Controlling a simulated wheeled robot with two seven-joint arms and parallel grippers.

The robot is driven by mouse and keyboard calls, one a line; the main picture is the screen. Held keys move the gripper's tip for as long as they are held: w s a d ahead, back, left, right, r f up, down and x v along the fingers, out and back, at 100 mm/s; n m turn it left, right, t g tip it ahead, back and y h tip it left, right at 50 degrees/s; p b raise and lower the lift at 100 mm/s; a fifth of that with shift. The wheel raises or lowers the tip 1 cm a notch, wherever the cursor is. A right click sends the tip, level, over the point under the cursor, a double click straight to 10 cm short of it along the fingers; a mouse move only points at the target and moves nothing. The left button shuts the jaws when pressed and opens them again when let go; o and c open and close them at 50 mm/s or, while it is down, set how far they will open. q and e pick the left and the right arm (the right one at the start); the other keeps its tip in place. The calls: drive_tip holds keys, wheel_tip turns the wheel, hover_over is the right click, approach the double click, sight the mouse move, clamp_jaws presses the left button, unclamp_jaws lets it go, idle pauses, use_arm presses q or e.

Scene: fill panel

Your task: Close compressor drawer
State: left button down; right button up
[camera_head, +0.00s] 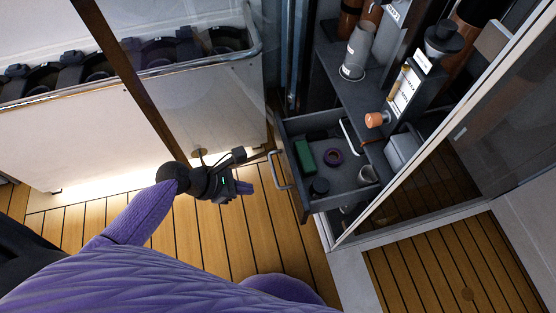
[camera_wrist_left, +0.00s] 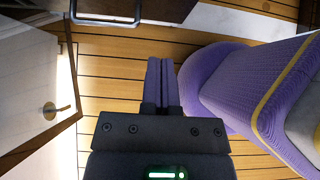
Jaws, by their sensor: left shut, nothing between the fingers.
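My left gripper (camera_head: 246,188) is left of the drawer front, apart from the handle. In the left wrist view its fingers (camera_wrist_left: 162,84) are shut together and empty, and the drawer handle (camera_wrist_left: 105,18) shows at the top left. My right gripper is not seen.
A glass door frame (camera_head: 430,130) stands right of the drawer. Grey equipment (camera_head: 400,90) with an orange knob (camera_head: 375,120) stands above it. A white panel (camera_head: 90,135) with a brass knob (camera_wrist_left: 50,110) is at left. Wood floor (camera_head: 240,240) below is clear.

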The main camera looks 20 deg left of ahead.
sight(297, 191)
use_arm(q)
drive_tip(key=b+x, duration=0.2)
drive_tip(key=x, duration=0.2)
drive_tip(key=b+x, duration=0.3)
drive_tip(key=x, duration=0.1)
drive_tip(key=d+r+b+x, duration=0.1)
drive_tip(key=b+x, duration=0.1)
drive_tip(key=x, duration=0.2)
drive_tip(key=shift+w+a+r, duration=0.1)
drive_tip(key=shift+w, duration=0.25)
drive_tip(key=shift+w+d+r+b, duration=0.1)
drive_tip(key=shift+w+d+b, duration=0.1)
drive_tip(key=shift+d+b, duration=0.15)
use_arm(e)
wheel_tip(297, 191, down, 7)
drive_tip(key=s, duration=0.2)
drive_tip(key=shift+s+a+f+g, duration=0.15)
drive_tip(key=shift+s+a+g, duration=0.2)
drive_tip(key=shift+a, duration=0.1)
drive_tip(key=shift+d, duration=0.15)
